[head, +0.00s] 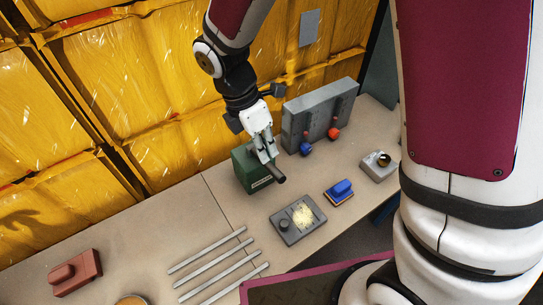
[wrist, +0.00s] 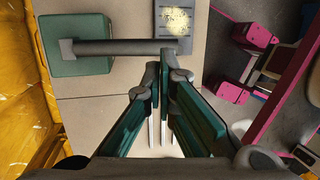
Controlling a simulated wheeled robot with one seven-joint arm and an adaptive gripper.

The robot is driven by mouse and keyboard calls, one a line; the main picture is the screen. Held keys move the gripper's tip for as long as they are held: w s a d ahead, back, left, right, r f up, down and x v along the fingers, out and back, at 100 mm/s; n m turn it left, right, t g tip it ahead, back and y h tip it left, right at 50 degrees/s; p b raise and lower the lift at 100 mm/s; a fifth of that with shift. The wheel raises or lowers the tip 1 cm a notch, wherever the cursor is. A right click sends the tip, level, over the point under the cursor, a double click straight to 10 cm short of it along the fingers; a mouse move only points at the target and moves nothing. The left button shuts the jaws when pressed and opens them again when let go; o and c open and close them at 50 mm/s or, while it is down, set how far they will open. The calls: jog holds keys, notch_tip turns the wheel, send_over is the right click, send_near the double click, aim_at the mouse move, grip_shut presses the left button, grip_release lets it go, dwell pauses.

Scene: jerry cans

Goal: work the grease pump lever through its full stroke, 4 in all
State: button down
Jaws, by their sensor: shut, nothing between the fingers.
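The grease pump is a green box (head: 252,170) on the bench, with a dark cylindrical lever (head: 278,177) sticking out toward the front right. In the wrist view the green box (wrist: 82,52) is at the upper left, and the lever (wrist: 120,47) runs level from it to the right. My gripper (head: 267,157) is shut and empty, over the lever, beside the green box. In the wrist view the fingertips (wrist: 166,58) overlap the outer part of the lever. I cannot tell whether they touch it.
A grey housing (head: 318,112) with red and blue knobs stands behind right. A grey tray (head: 292,235) with yellow bits, a blue block (head: 340,191) and a small grey device (head: 379,166) lie rightward. Several metal bars (head: 215,260) and a red-brown block (head: 75,272) lie in front and left.

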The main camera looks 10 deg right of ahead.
aim_at(275, 171)
jog(key=shift+p+x, duration=0.45)
jog(key=shift+x, duration=2.2)
jog(key=shift+f, duration=0.1)
